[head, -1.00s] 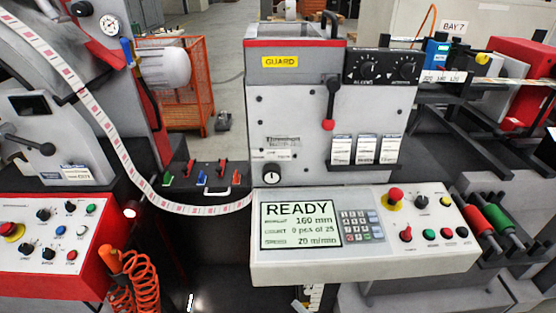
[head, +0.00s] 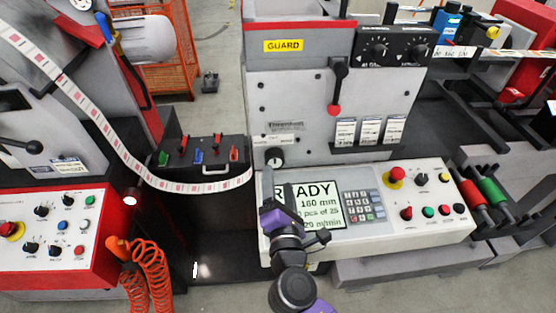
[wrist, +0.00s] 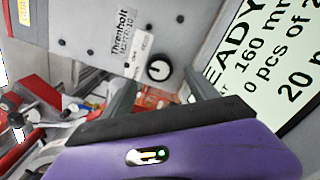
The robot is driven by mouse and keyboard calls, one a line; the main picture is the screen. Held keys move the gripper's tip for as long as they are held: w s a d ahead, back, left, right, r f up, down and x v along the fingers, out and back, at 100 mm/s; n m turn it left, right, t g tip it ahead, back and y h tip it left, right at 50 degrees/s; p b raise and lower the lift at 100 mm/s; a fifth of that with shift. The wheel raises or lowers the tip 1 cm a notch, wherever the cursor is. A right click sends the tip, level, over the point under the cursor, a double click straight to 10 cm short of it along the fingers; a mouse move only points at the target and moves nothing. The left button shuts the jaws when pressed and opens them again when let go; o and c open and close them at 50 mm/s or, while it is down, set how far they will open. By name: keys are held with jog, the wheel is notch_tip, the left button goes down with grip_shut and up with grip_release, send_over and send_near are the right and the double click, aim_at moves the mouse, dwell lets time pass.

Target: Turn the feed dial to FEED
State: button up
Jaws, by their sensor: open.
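A small black dial (head: 275,157) with a white mark sits low on the left of the grey machine front, beside a pale label too small to read. It looks like the feed dial, though I cannot read its position. In the wrist view the dial (wrist: 158,69) lies ahead, between the directions of the two fingers. My gripper (head: 280,184) is open and empty, just below and in front of the dial in the head view. Its fingers (wrist: 161,92) also show in the wrist view, apart from the dial. My gripper and arm cover the left part of the READY screen (head: 325,206).
The white control panel (head: 400,245) juts out below the dial, with a red stop button (head: 396,175) and several knobs. A red-knobbed lever (head: 334,108) hangs to the right. A label strip (head: 215,186) curves past on the left, near a black block (head: 205,150).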

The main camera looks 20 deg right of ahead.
aim_at(276, 163)
jog(key=p+x, duration=0.1)
jog(key=x, duration=0.6)
jog(key=shift+a, duration=0.15)
jog(key=shift+s, duration=0.1)
jog(key=shift+c, duration=0.2)
jog(key=c, duration=1.3)
jog(key=shift+f, duration=0.1)
jog(key=m+b, duration=0.3)
jog(key=shift+f+m+b, duration=0.2)
jog(key=shift+m+b, duration=0.1)
jog(key=shift+b, duration=0.05)
jog(key=m+b, duration=0.4)
jog(key=shift+r, duration=0.1)
jog(key=shift+m, duration=0.3)
